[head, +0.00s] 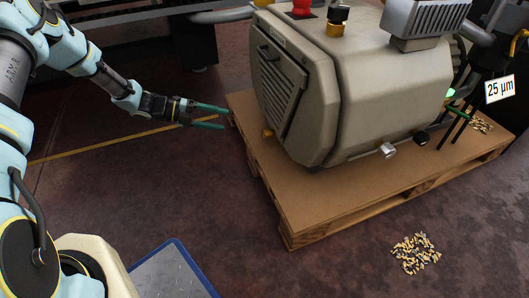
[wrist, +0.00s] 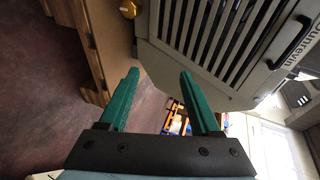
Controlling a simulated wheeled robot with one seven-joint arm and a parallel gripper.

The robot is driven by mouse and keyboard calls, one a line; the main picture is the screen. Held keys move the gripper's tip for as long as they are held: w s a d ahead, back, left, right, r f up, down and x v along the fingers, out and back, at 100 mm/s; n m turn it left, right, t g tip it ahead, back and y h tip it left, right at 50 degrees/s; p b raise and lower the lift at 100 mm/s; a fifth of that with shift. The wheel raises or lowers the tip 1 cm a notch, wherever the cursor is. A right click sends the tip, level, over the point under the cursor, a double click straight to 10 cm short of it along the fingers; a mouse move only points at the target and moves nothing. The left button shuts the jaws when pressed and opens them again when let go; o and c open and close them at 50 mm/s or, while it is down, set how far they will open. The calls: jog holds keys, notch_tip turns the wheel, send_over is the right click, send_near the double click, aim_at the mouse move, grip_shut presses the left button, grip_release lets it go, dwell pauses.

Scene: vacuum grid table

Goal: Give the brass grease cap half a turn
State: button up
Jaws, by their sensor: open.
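A small brass cap (head: 267,133) sits low on the left end of the beige vacuum pump (head: 380,95), just above the pallet. The same side shows in the wrist view, with a round brass cap (wrist: 129,9) at the top edge, partly cut off. Another brass fitting (head: 335,29) with a black top stands on the pump; I cannot tell for certain which is the grease cap. My gripper (head: 226,118) is open and empty, left of the pump and apart from it. Its green fingers (wrist: 160,74) point toward the pump's slatted end.
The pump stands on a wooden pallet (head: 300,205), whose near left edge lies close to my fingertips. Several small brass-coloured pieces (head: 416,253) lie on the floor at the right. A "25 µm" sign (head: 499,89) is at far right. Floor left of the pallet is clear.

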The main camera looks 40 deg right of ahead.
aim_at(264, 134)
jog(key=d+f+n+h+b, duration=0.6)
jog(key=f+n, duration=0.4)
jog(key=f, duration=0.5)
jog(key=shift+t+y, duration=0.3)
jog(key=shift+y, duration=0.2)
jog(key=b+x, duration=0.1)
jog(key=x, duration=0.2)
jog(key=b+x, duration=0.2)
jog(key=x, duration=0.2)
jog(key=b+x, duration=0.1)
jog(key=x, duration=0.2)
jog(key=shift+w+d+r, duration=0.1)
jog(key=shift+w+d, duration=0.1)
jog(key=shift+d, duration=0.15)
jog(key=shift+s+d+r+b, duration=0.1)
jog(key=shift+s+d+b, duration=0.2)
jog(key=shift+d, duration=0.35)
jog(key=shift+c, duration=0.2)
grip_shut()
